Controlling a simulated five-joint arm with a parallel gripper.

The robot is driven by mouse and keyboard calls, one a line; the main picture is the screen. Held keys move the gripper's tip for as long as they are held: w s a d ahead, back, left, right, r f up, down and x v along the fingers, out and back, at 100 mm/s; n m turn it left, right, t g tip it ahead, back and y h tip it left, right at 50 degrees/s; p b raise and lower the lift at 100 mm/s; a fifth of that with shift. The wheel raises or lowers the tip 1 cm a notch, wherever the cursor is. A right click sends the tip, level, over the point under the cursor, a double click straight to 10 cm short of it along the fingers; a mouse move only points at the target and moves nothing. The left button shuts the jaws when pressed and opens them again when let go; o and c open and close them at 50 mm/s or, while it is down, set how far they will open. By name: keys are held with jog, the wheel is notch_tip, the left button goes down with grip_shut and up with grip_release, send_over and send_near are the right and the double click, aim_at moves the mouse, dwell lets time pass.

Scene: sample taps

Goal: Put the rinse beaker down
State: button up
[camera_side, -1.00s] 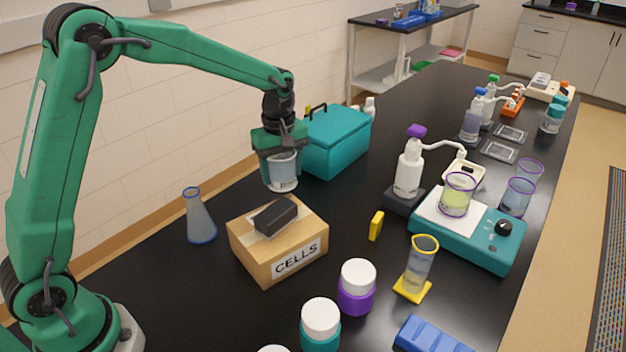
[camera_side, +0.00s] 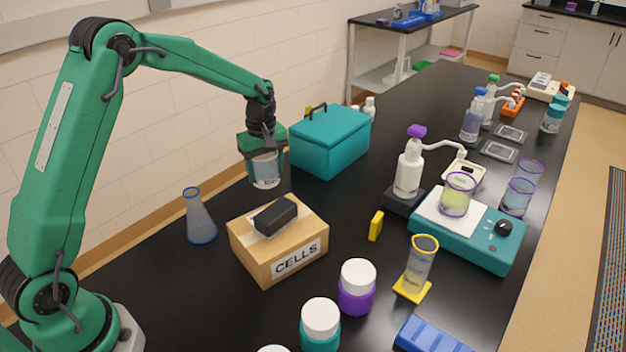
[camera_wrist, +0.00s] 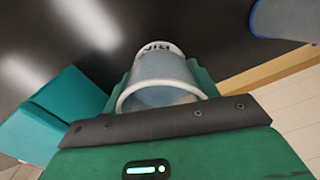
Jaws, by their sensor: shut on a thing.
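The rinse beaker (camera_side: 266,170) is a clear cup with bluish liquid and a white label band near its base. My gripper (camera_side: 264,158) is shut on it from above, and the beaker hangs upright between the fingers. In the side view it shows behind the cardboard box and left of the teal cooler; whether its base touches the bench I cannot tell. In the wrist view the beaker (camera_wrist: 162,75) sits between the green fingers, with dark lettering on the band. The fingers partly cover its sides.
The cardboard CELLS box (camera_side: 277,245) with a dark block on top stands in front of the beaker. A blue-rimmed flask (camera_side: 199,217) stands to the left. The teal cooler (camera_side: 331,142) is close on the right.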

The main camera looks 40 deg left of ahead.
jog(key=shift+w+a+f, duration=0.25)
jog(key=shift+a+f, duration=0.15)
jog(key=shift+a, duration=0.25)
jog(key=shift+w+a+f, duration=0.2)
jog(key=shift+a+f, duration=0.2)
jog(key=shift+a, duration=0.25)
jog(key=shift+w+a+f, duration=0.25)
jog(key=shift+a+f, duration=0.15)
jog(key=shift+a, duration=0.25)
jog(key=shift+f, duration=2)
jog(key=shift+f, duration=0.15)
jog(key=o, duration=1.1)
jog(key=shift+c, duration=0.2)
notch_tip(320, 180, up, 12)
jog(key=shift+r, duration=0.2)
